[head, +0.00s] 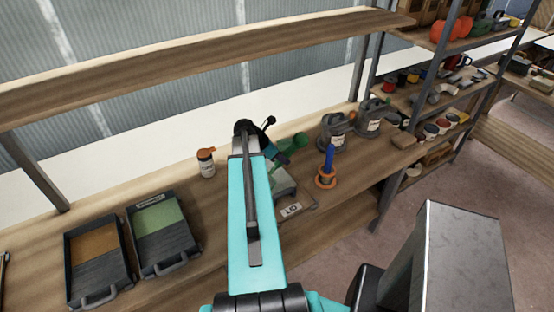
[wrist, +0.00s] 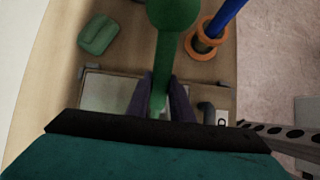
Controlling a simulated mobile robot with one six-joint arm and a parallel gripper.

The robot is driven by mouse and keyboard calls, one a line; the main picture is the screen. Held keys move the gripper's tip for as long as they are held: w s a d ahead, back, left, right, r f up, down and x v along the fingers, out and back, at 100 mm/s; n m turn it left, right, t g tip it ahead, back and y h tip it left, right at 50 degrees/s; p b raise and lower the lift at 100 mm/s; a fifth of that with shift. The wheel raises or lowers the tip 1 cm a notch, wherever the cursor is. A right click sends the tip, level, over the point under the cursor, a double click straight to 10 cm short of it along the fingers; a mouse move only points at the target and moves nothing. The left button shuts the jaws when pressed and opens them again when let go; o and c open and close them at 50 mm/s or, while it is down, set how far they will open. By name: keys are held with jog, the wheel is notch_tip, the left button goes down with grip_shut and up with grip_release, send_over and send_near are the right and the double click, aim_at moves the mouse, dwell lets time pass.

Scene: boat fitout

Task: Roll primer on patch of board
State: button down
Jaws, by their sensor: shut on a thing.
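My gripper (wrist: 161,84) is shut on the shaft of a green tool (wrist: 174,14) with a rounded end. The tool also shows in the head view (head: 298,141), just beyond my arm's end. Whether it is a roller is not clear. Below the gripper, a pale panel (wrist: 105,90) in a dark frame lies on the bench; the fingers and wrist hide part of it. In the head view my arm covers much of this spot. A tray with green contents (head: 157,218) and a small label stands on the bench at left.
A tray with brown contents (head: 97,243) stands left of the green one. An orange ring-based holder with a blue handle (head: 326,177) stands right of my gripper. A small jar (head: 206,163) and two grey canisters (head: 334,131) stand behind. A wooden shelf (head: 190,70) runs above the bench.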

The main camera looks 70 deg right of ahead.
jog(key=shift+s+d, duration=0.35)
jog(key=shift+d, duration=0.1)
jog(key=shift+d, duration=0.1)
jog(key=shift+s+d+f+p, duration=0.1)
jog(key=shift+s+d+p, duration=0.15)
jog(key=shift+s+d, duration=0.6)
jog(key=shift+s+d+f+p, duration=0.1)
jog(key=shift+s+d+p, duration=0.15)
jog(key=shift+s+d, duration=0.55)
jog(key=shift+w+d, duration=0.15)
jog(key=shift+w, duration=0.1)
jog(key=s+d, duration=0.1)
jog(key=d, duration=0.1)
jog(key=s+d+p, duration=0.1)
jog(key=s+d, duration=0.1)
jog(key=shift+r, duration=0.15)
jog(key=shift+w+a, duration=0.1)
jog(key=shift+w+a, duration=0.7)
jog(key=shift+a, duration=0.25)
jog(key=shift+w+a, duration=0.7)
jog(key=shift+a, duration=0.25)
